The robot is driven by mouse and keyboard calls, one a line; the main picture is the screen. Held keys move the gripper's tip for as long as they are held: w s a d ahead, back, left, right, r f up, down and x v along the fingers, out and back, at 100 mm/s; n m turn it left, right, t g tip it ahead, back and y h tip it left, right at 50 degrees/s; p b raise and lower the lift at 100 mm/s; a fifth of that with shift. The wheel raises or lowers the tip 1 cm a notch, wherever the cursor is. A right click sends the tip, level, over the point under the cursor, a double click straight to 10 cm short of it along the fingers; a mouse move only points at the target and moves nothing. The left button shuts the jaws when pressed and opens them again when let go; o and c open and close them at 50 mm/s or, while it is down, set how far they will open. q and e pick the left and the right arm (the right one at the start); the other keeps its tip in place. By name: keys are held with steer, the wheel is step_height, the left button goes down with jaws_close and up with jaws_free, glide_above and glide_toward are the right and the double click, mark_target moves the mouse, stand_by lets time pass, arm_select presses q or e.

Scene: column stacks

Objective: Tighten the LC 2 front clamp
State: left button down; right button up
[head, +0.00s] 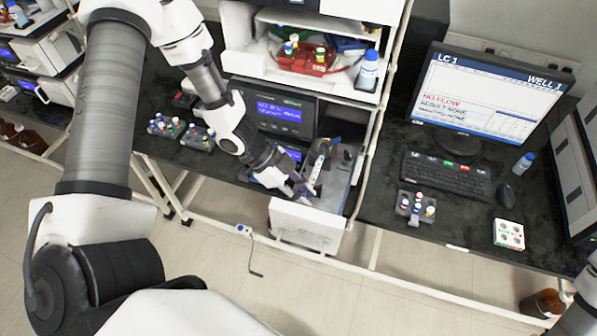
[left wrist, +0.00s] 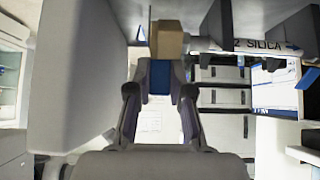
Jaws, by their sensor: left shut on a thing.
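My left gripper (head: 303,190) reaches into the open bay of the LC unit in the middle of the head view. In the left wrist view its fingers (left wrist: 160,75) are shut on a small blue part, which I take to be the front clamp (left wrist: 160,82). A tan block (left wrist: 167,38) sits just beyond the fingertips. A white column (left wrist: 250,46) marked "2 SILICA", with a blue end, runs to the right of the block. The column (head: 319,163) also shows beside the gripper in the head view. The gripper partly hides the clamp there. My right gripper is out of view.
A white open front panel (head: 307,224) hangs below the bay. A grey wall (left wrist: 75,80) stands close on the left in the wrist view. Vial racks (head: 180,132) stand left of the bay. A monitor (head: 490,90) and keyboard (head: 445,176) stand on the right bench.

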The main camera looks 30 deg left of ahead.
arm_select(q)
steer(key=y, duration=0.1)
steer(key=d+y, duration=0.1)
steer(key=y, duration=0.1)
steer(key=g+y, duration=0.1)
steer(key=shift+w+d+f, duration=0.1)
steer(key=shift+d+f, duration=0.1)
steer(key=shift+d, duration=0.1)
steer(key=shift+w+d+f+y, duration=0.1)
steer(key=shift+d+y, duration=0.1)
steer(key=shift+y, duration=0.5)
steer(key=shift+d+f+y, duration=0.1)
steer(key=shift+d+y, duration=0.05)
steer(key=shift+y, duration=0.55)
steer(key=shift+g, duration=0.3)
steer(key=c, duration=1)
jaws_free()
steer(key=shift+w, duration=0.1)
steer(key=shift+c, duration=0.2)
steer(key=shift+r, duration=0.15)
step_height(320, 180, up, 12)
steer(key=a, duration=0.1)
steer(key=shift+f, duration=0.2)
steer(key=shift+a, duration=0.1)
